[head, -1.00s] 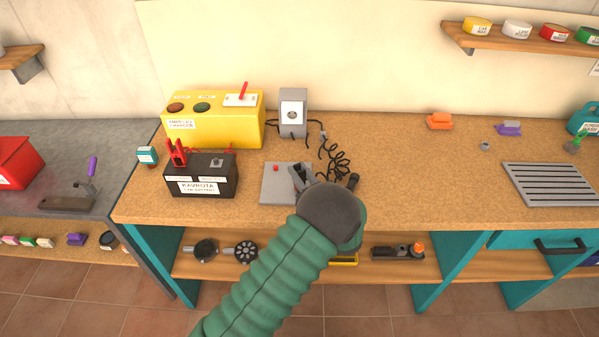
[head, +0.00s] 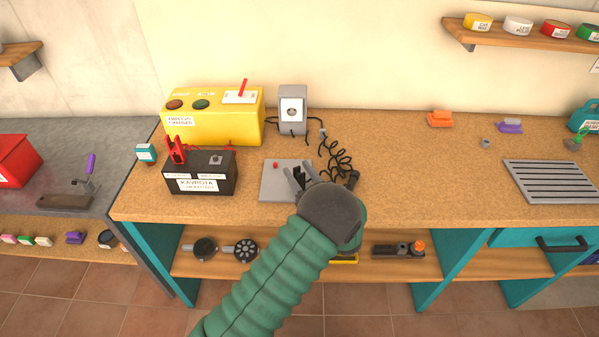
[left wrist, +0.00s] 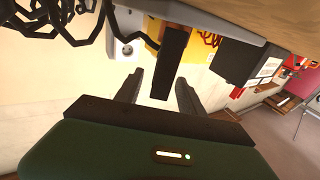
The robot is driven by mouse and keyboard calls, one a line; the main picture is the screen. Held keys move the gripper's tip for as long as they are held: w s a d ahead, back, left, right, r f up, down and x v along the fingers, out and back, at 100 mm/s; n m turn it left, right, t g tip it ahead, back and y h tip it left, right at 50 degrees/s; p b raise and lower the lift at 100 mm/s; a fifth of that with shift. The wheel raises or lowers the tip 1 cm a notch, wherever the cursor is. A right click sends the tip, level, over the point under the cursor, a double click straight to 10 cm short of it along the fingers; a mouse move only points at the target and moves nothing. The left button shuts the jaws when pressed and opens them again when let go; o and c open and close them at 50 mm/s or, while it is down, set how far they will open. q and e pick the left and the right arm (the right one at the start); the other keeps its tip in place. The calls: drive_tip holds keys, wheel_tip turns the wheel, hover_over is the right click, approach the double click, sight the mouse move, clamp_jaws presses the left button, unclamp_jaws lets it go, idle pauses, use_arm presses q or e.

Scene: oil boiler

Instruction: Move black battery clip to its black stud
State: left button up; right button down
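The black clip (head: 299,174) stands at the grey plate (head: 270,190), between the fingers of my left gripper (head: 303,178). In the left wrist view the black clip (left wrist: 174,50) reaches between the two spread fingers (left wrist: 158,92), with a visible gap to the left finger. The left gripper looks open around it. The black battery (head: 200,183) stands left of the plate. A red clip (head: 177,151) sits on its left top, and a grey stud area (head: 216,159) shows on its right top. My right gripper is out of view.
The yellow charger (head: 213,115) stands behind the battery, with a grey box (head: 292,108) beside it. A coiled black cable (head: 337,158) lies right of the plate. The bench (head: 420,175) is clear between the cable and the metal grate (head: 553,182).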

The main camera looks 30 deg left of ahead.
use_arm(q)
drive_tip(key=b+v, duration=0.1)
drive_tip(key=v, duration=1.6)
drive_tip(key=shift+w, duration=0.15)
